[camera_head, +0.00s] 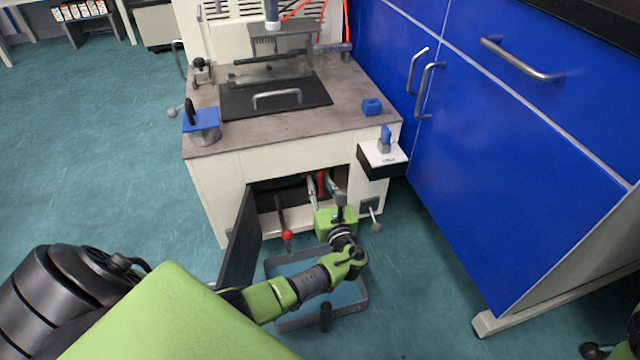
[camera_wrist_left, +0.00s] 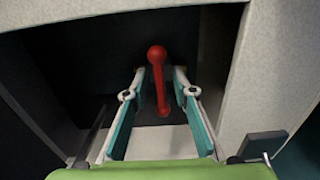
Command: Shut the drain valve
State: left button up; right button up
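The red valve handle (camera_wrist_left: 161,88), a lever with a round red knob at its top, stands inside the dark cabinet opening in the left wrist view. In the head view a small part of the red handle (camera_head: 321,181) shows in the opening on the machine's front. My left gripper (camera_head: 323,180) reaches into this opening. Its two teal-padded fingers are open, one on each side of the red handle in the left wrist view (camera_wrist_left: 158,100). Gaps show between the fingers and the handle. The valve body is hidden. My right gripper is not in view.
A dark door (camera_head: 240,240) stands open left of the opening. A lever with a red ball (camera_head: 287,235) hangs beside my gripper, and a grey-knobbed lever (camera_head: 375,222) sits right. A blue-grey tray (camera_head: 357,300) lies on the floor below. Blue cabinets (camera_head: 500,150) bound the right.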

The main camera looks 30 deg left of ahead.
pick_arm(q)
jog(key=v, duration=1.2)
